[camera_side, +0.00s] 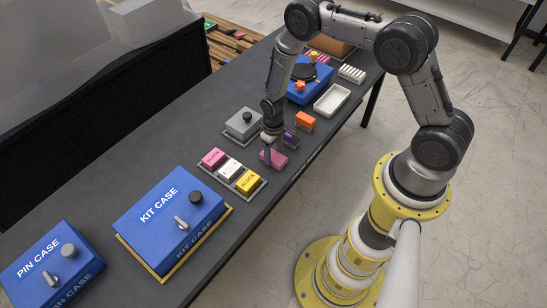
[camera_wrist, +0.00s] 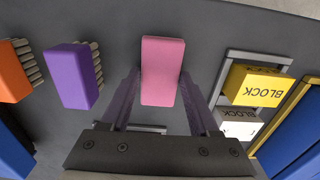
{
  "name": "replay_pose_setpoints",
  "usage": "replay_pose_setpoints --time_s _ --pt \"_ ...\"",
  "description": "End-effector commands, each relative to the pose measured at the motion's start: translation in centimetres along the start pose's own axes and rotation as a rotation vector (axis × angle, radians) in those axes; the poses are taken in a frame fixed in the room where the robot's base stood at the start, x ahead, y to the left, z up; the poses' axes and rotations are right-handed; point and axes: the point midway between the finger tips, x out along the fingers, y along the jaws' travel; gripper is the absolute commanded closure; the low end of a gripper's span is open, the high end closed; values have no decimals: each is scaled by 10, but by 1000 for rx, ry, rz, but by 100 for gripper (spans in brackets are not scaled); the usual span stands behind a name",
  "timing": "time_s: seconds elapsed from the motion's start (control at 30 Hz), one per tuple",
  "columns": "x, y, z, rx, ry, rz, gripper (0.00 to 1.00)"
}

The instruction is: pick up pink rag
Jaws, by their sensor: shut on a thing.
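The pink rag (camera_side: 275,158) is a small flat-sided pink block at the front edge side of the dark table. In the wrist view the rag (camera_wrist: 162,68) lies between the two fingers of my gripper (camera_wrist: 161,92), which touch its sides. In the side view my gripper (camera_side: 268,148) reaches down onto the rag from above, and its fingers partly hide the rag's left end. My gripper is shut on the rag. The rag appears at or very near table height; I cannot tell whether it is lifted.
A purple brush (camera_wrist: 73,76) and an orange brush (camera_wrist: 13,73) lie beside the rag. A tray (camera_side: 262,186) with pink, white and yellow blocks is on the other side. A grey box (camera_side: 243,124), white dish (camera_side: 332,99) and blue kit case (camera_side: 170,220) stand on the table.

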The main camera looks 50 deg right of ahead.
Motion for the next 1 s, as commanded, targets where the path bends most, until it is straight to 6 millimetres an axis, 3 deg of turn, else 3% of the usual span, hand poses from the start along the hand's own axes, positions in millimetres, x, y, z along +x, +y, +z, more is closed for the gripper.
replay_pose_setpoints --time_s 0.03,0.13,0.57,0.73,1.0 --pt "0 0 0 0 0 0 76" --pt "0 0 0 0 0 0 91" --pt "-11 0 -1 0 1 0 92" --pt "-36 0 1 0 2 0 92" --pt "-86 -3 44 0 3 0 92"
